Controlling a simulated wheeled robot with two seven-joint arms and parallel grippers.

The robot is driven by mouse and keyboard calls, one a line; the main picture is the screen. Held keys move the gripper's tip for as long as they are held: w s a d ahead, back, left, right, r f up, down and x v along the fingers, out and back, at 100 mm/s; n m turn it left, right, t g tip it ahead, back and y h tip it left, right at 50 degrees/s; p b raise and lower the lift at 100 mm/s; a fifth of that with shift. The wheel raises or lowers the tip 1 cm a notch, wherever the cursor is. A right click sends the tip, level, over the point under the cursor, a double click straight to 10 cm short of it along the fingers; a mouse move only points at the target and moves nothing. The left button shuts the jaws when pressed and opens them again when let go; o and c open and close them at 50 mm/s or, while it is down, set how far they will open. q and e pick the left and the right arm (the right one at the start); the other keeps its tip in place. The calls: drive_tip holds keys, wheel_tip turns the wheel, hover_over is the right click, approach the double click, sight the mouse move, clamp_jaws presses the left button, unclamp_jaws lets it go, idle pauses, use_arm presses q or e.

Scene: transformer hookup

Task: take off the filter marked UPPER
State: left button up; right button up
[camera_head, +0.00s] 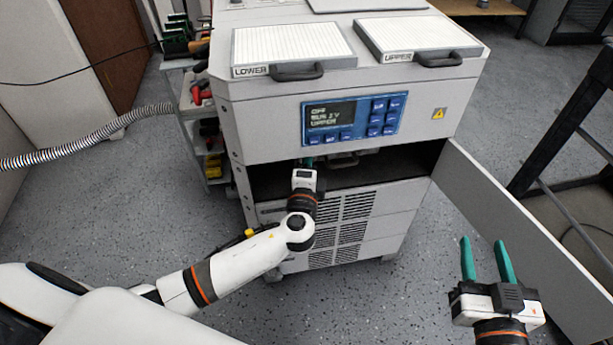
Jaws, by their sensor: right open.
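The filter marked UPPER (415,33) is a flat white pleated panel with a dark handle (439,60) on its front edge. It lies on top of the grey cabinet at the right. A similar filter marked LOWER (292,44) lies to its left. My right gripper (487,262) is open and empty at the lower right, in front of the swung-out panel and well apart from the filters. My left gripper (307,163) reaches to the dark opening in the cabinet front, below the control panel. Only a little of its green fingers shows, so its grip is unclear.
The cabinet's display (333,115) has a line reading UPPER. A grey door panel (520,215) stands swung out at the right. A cart with tools (205,125) stands left of the cabinet, near a corrugated hose (85,145). A dark frame (565,125) stands at the right.

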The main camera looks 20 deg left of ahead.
use_arm(q)
drive_tip(key=shift+w+a, duration=0.2)
drive_tip(key=shift+w, duration=0.3)
clamp_jaws()
